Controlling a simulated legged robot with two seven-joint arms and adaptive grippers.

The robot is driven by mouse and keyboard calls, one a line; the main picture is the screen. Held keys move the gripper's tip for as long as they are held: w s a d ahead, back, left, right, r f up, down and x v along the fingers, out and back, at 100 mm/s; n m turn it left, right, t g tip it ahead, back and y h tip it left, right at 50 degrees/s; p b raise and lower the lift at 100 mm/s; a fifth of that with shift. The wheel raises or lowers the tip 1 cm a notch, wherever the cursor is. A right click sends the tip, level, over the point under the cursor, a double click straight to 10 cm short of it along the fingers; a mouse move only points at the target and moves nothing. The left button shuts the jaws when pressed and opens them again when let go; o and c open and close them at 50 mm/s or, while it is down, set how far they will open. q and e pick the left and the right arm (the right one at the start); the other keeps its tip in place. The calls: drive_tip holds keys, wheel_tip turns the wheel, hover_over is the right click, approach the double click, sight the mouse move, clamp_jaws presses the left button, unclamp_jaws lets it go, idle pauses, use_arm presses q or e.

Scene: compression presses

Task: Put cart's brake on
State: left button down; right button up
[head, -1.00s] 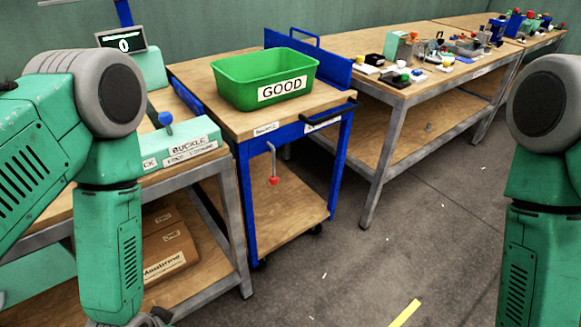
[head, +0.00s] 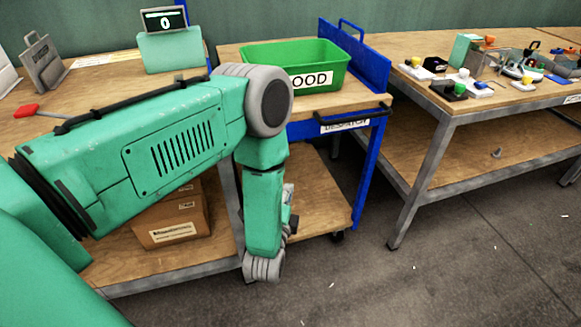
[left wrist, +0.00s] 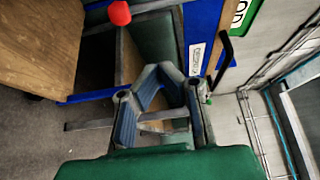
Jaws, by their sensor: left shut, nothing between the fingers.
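The blue-framed cart (head: 368,165) with a wooden top stands between the two benches. Its brake lever is hidden behind my left arm in the head view. The lever's red knob (left wrist: 120,13) shows at the top of the left wrist view, on a grey rod. My left gripper (left wrist: 160,80) is shut and empty, apart from the knob, which lies beyond its fingertips. In the head view my left arm hangs down in front of the cart, and its fingers are mostly hidden. My right gripper is out of view.
A green GOOD bin (head: 262,57) sits on the cart. A black handle (head: 352,115) juts from the cart's front edge. A workbench (head: 470,107) with small parts stands right; cardboard boxes (head: 172,226) are on the left bench's shelf. Floor at front right is clear.

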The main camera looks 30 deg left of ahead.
use_arm(q)
drive_tip(key=w+a+b, duration=0.2)
drive_tip(key=w+a, duration=0.4)
drive_tip(key=w, duration=0.1)
drive_tip(key=shift+b, duration=0.3)
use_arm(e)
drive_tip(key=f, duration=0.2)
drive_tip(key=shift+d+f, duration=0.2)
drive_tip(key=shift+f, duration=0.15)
